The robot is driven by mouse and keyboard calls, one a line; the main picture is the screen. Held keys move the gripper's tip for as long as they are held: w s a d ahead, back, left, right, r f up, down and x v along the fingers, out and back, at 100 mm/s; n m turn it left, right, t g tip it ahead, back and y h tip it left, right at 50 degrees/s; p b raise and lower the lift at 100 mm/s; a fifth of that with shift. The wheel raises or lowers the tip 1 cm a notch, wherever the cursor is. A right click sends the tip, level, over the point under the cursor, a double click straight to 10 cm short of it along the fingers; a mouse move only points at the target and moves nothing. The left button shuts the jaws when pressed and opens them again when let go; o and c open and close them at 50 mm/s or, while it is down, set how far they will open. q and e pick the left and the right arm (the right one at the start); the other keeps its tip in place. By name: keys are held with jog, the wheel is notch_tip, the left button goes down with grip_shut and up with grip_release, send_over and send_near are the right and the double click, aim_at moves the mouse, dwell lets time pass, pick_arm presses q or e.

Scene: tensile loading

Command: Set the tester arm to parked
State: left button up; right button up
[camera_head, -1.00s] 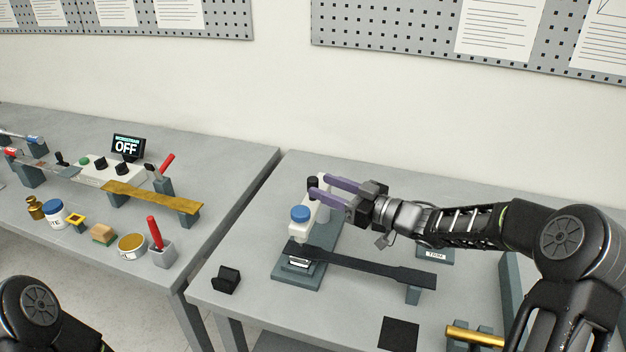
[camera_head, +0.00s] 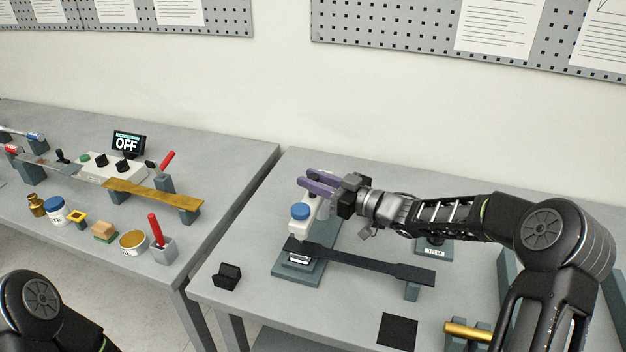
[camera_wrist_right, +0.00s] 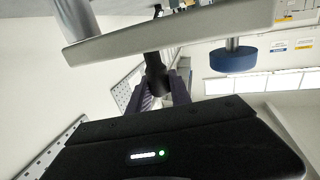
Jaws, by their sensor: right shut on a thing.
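The tester arm (camera_head: 301,230) is white with a blue round part (camera_head: 300,211) on it, above a grey-green base (camera_head: 313,272). In the right wrist view, the arm (camera_wrist_right: 185,28) crosses the top and its blue part (camera_wrist_right: 233,60) shows to the right. A black handle (camera_wrist_right: 155,75) joins the arm and sits between my purple fingers in that view. My right gripper (camera_head: 304,183) is shut on this handle at the arm's far end. The fingers hide the handle in the head view. My left gripper is out of view.
A dark bar specimen (camera_head: 365,262) runs from the tester base to a small support. A black block (camera_head: 227,276) stands at front left and a black pad (camera_head: 398,332) at front right. The left bench (camera_head: 120,283) holds several items and a display (camera_head: 128,143) reading OFF.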

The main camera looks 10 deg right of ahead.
grip_shut()
dwell(0.8)
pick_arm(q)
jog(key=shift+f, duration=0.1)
